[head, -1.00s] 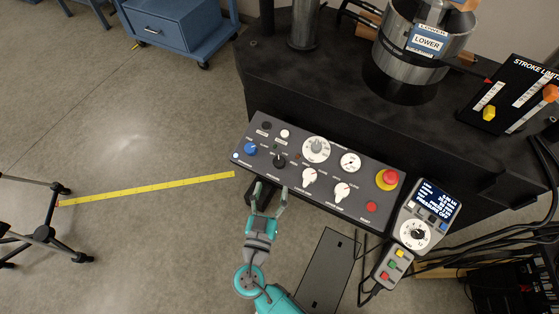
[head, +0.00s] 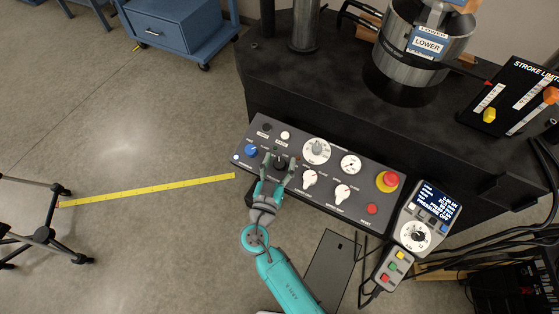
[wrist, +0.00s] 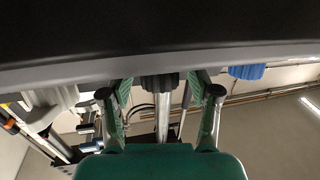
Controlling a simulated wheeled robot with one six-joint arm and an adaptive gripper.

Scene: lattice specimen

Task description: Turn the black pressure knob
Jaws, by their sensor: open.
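The black pressure knob (head: 281,162) is on the left part of the dark control panel (head: 232,158). My gripper (head: 279,164) is at the panel with its two fingers apart, one on each side of the black knob. In the wrist view the ribbed black knob (wrist: 159,83) shows between the open fingers (wrist: 160,92), with a visible gap on both sides. The fingers do not appear to touch it. The knob's pointer mark cannot be made out.
A blue knob (head: 251,150) is just left of my gripper, and a white knob (head: 309,179) is to its right. A red emergency button (head: 388,180) is at the panel's right end. A handheld pendant (head: 427,217) is beyond it.

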